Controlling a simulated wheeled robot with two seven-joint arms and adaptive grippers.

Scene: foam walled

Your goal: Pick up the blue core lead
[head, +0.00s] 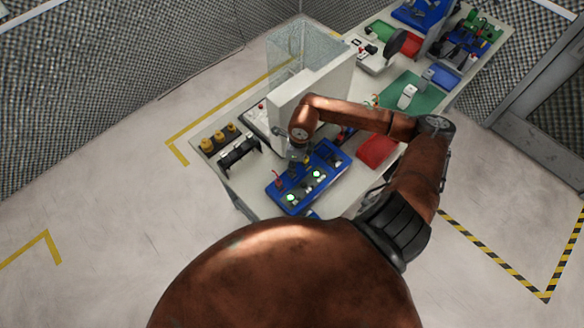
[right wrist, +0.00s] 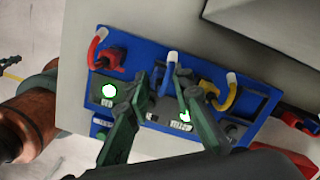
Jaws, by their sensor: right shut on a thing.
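The blue core lead (right wrist: 172,64) stands up from the blue panel (right wrist: 140,48) in the right wrist view, between a red lead (right wrist: 104,50) and a yellow lead (right wrist: 225,95). Its top end is pale. My right gripper (right wrist: 163,84) is closed around its lower part, and the fingers hide where it meets the panel. I cannot tell whether the lead is clear of the panel. In the head view my right gripper (head: 297,162) is over the panel, and the blue lead is hard to make out. My left gripper is not in view.
The panel has lit green lights (head: 291,197). A black rack (head: 238,152) and yellow-topped parts (head: 218,138) stand to its left. A grey housing with a clear guard (head: 310,52) rises behind. A red tray (head: 376,150) lies to the right.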

